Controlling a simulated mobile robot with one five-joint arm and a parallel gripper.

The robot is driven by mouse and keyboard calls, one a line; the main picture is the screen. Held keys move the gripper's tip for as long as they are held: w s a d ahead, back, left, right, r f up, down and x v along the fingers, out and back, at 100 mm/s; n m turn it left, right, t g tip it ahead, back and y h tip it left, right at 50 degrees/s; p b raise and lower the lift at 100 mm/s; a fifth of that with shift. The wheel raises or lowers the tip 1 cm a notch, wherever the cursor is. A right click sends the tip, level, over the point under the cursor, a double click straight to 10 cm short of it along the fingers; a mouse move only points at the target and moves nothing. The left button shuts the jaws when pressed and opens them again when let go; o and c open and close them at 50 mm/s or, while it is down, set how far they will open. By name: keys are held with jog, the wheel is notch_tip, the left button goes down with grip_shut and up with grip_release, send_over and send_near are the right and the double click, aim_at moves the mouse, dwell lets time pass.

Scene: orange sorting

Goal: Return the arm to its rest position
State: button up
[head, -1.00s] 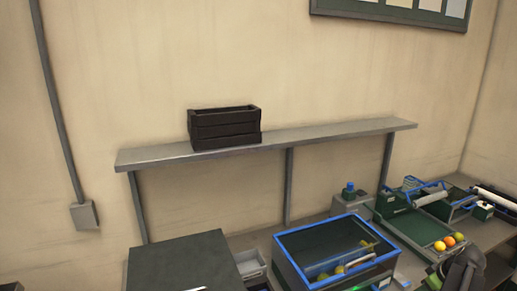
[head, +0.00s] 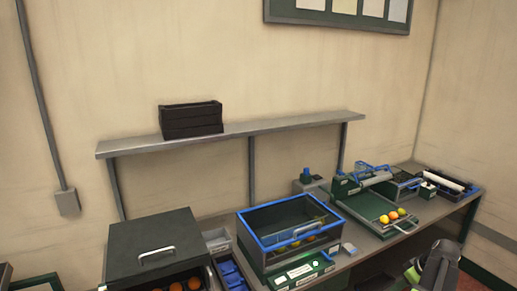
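Part of my arm shows at the lower right edge of the head view, in front of the workbench. My gripper (head: 414,274) seems to be the dark end with a green patch there, partly cut off by the frame. Its fingers cannot be made out, so I cannot tell whether it is open or shut. No held object can be seen.
A workbench (head: 350,259) runs along the wall. It carries a blue-rimmed bin (head: 258,244), a green tray (head: 372,228) with oranges (head: 392,215), and a dark lidded box (head: 150,233) with oranges inside. A black crate (head: 190,122) sits on the shelf (head: 285,124). Floor shows at far right.

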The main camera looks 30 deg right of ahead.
jog(key=w+a+f+n+y+b, duration=0.2)
jog(key=w+a+n, duration=0.2)
jog(key=w+a, duration=1.25)
jog(key=w+a+f+n+g+b, duration=0.1)
jog(key=w+a+n, duration=0.1)
jog(key=w+a, duration=0.45)
jog(key=w+a+f+n+g+b, duration=0.15)
jog(key=w+a, duration=0.25)
jog(key=a, duration=0.6)
jog(key=a+f+b, duration=0.2)
jog(key=a+f, duration=0.1)
jog(key=a, duration=2)
jog(key=s+a+f+m+g+h, duration=0.1)
jog(key=s+a+m+g+h, duration=0.1)
jog(key=s+m, duration=0.3)
jog(key=a+m, duration=0.1)
jog(key=m, duration=0.1)
jog(key=shift+m, duration=0.35)
